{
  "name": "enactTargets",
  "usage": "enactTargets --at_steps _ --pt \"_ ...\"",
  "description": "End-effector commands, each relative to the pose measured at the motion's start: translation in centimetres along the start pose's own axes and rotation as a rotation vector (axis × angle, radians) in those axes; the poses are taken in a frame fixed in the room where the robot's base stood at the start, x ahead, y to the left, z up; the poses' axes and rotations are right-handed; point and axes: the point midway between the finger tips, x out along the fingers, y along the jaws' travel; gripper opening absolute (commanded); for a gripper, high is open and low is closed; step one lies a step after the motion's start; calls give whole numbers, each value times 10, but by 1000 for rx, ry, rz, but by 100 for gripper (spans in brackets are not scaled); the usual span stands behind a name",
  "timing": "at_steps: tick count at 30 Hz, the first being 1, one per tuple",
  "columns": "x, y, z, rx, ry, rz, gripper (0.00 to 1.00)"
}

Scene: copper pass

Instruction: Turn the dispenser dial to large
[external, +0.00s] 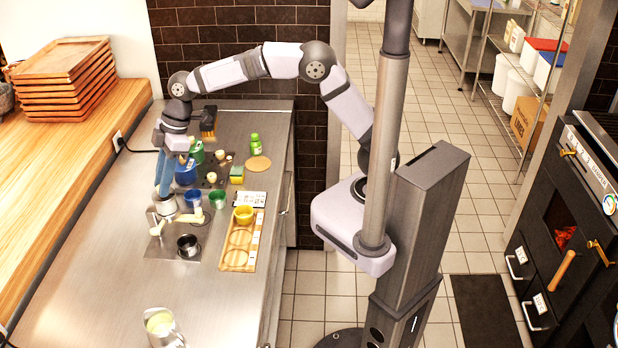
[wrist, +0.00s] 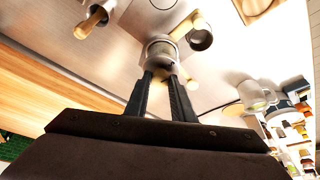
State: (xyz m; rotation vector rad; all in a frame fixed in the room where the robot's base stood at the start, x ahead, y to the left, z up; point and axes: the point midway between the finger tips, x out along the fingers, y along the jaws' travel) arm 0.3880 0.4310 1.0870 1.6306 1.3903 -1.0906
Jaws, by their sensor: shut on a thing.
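The dispenser shows as a squat round metal body (external: 166,208) on the counter, below my gripper (external: 163,190). In the wrist view its round metal dial (wrist: 160,46) sits between the tips of my gripper (wrist: 164,72). The two dark fingers close on it from both sides. The dial's size marks are too small or hidden, so its setting cannot be read.
A dark metal cup (external: 188,246) and pale-handled tools (external: 190,217) stand close by. Blue (external: 192,197) and green (external: 217,199) cups are to the right, near a wooden tray (external: 238,262) holding a yellow cup (external: 243,215). A pitcher (external: 160,323) stands at the front; the counter before it is clear.

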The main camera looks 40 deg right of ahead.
Motion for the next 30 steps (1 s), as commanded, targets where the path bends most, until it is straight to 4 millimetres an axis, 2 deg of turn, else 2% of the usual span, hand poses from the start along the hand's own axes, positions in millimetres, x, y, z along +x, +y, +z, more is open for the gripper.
enactTargets --at_steps 30 --pt "1 -7 -5 863 2 361 0"
